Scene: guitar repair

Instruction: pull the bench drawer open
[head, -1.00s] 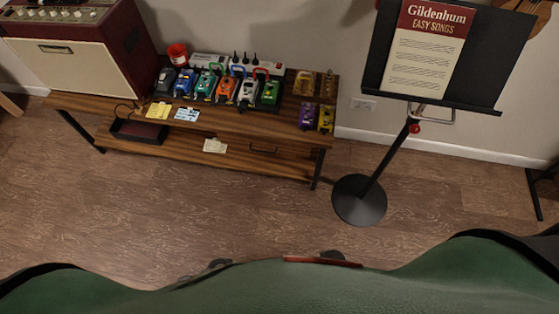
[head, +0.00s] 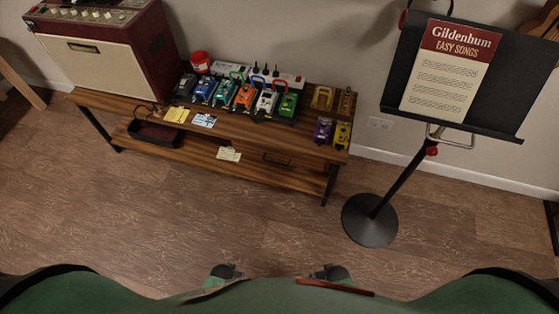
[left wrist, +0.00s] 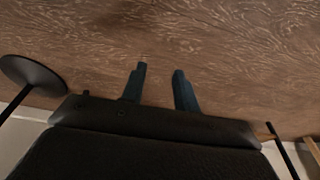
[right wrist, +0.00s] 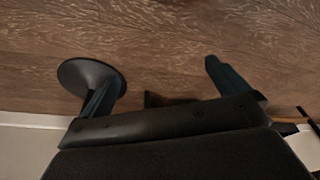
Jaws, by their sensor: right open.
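The wooden bench (head: 200,164) stands against the wall in the head view. Its drawer, with a dark bar handle (head: 277,161), is at the right under the top and looks shut. My left gripper (left wrist: 160,70) is open in the left wrist view, its fingers a modest gap apart with only floor behind. My right gripper (right wrist: 158,68) is open wide and empty in the right wrist view. Both are well away from the drawer.
Pedals, a red cup (head: 200,62) and an amplifier (head: 105,55) stand on the bench top. A black tray (head: 153,134) is on the lower shelf. A music stand (head: 371,220) stands right of the bench. The floor in front is clear.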

